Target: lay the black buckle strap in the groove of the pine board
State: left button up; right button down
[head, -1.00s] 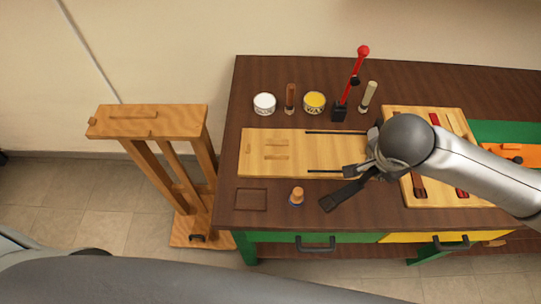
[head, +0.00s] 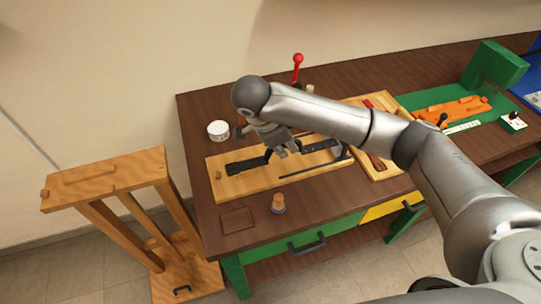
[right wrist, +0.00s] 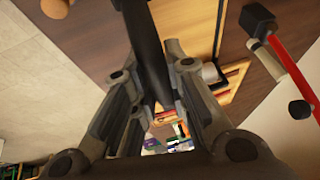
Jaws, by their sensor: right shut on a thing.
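The pine board (head: 222,187) lies flat on the workbench, partly covered by my right arm and gripper. My right gripper (head: 281,152) is above the board and shut on the black buckle strap (head: 246,166). The strap sticks out on both sides of the gripper, roughly along the board's length. In the right wrist view the strap (right wrist: 148,45) runs between the two fingers (right wrist: 155,110). A thin dark line (head: 315,168) runs along the board's front part. The groove under the strap is hidden. I cannot tell whether the strap touches the board. My left gripper is out of view.
A white jar (head: 218,130) and a red-knobbed lever (head: 298,68) stand behind the board. A board with red tools (head: 387,168) lies right. A wooden stand (head: 110,180) is at left.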

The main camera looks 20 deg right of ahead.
jog(key=w+f+b, duration=0.2)
jog(key=w+a+f+b, duration=0.1)
jog(key=w+f+b, duration=0.1)
jog(key=f, duration=0.1)
jog(key=shift+w+a+f, duration=0.1)
jog(key=shift+w+a, duration=0.05)
jog(key=shift+w, duration=0.55)
jog(key=shift+w+a+f, duration=0.1)
jog(key=shift+w+f, duration=0.35)
jog(key=shift+f, duration=0.1)
notch_tip(320, 180, down, 3)
jog(key=shift+w+r+p, duration=0.1)
jog(key=shift+p, duration=0.75)
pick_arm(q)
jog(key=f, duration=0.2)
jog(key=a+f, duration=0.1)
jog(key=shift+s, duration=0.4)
pick_arm(e)
jog(key=shift+f, duration=0.25)
jog(key=c, duration=1.4)
grip_release()
jog(key=shift+f, duration=0.15)
jog(key=shift+c, duration=0.2)
